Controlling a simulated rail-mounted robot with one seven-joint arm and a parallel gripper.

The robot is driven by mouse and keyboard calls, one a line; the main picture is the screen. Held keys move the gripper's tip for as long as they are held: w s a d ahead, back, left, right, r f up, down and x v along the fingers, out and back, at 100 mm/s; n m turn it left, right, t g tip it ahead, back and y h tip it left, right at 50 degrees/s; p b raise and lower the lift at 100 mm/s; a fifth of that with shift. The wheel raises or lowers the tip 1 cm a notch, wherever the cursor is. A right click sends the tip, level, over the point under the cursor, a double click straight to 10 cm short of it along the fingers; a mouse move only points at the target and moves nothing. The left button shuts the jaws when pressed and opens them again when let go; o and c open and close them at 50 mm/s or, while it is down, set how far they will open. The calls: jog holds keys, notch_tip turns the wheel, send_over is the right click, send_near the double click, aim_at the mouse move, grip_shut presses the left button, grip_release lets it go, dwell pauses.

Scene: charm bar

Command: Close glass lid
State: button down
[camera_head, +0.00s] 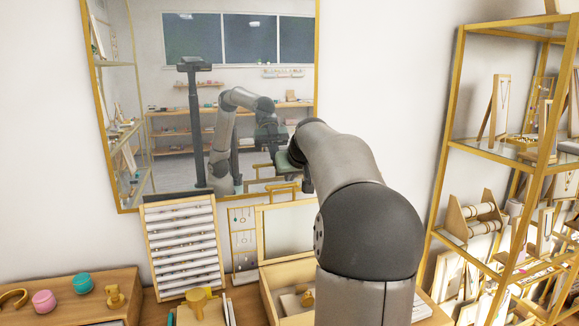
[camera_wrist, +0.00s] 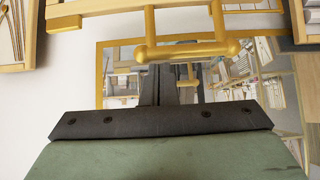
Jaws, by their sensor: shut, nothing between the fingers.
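The glass lid (camera_head: 287,204) stands raised at the back of a wooden display box (camera_head: 269,296), with a pale wooden frame. A gold bar handle (camera_head: 284,188) sits at its top edge. In the wrist view the gold handle (camera_wrist: 188,50) crosses the upper middle, below a strip of the lid's wooden frame (camera_wrist: 105,9). My gripper (camera_wrist: 170,72) is shut and empty, its dark fingers close to the handle; I cannot tell whether they touch. In the head view my arm hides most of the gripper and the box's right side.
A gold-framed mirror (camera_head: 84,70) hangs behind and reflects my arm. A ring display board (camera_head: 185,245) stands left of the box, beside an earring panel (camera_head: 243,240). A wooden counter block (camera_head: 75,300) is at left. A gold shelf rack (camera_head: 450,130) stands at right.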

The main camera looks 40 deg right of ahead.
jog(key=shift+s+a+f, duration=0.1)
jog(key=shift+s+f, duration=0.15)
jog(key=shift+s, duration=0.1)
jog(key=shift+s+a, duration=0.1)
jog(key=shift+s+f+b, duration=0.1)
jog(key=shift+b, duration=0.25)
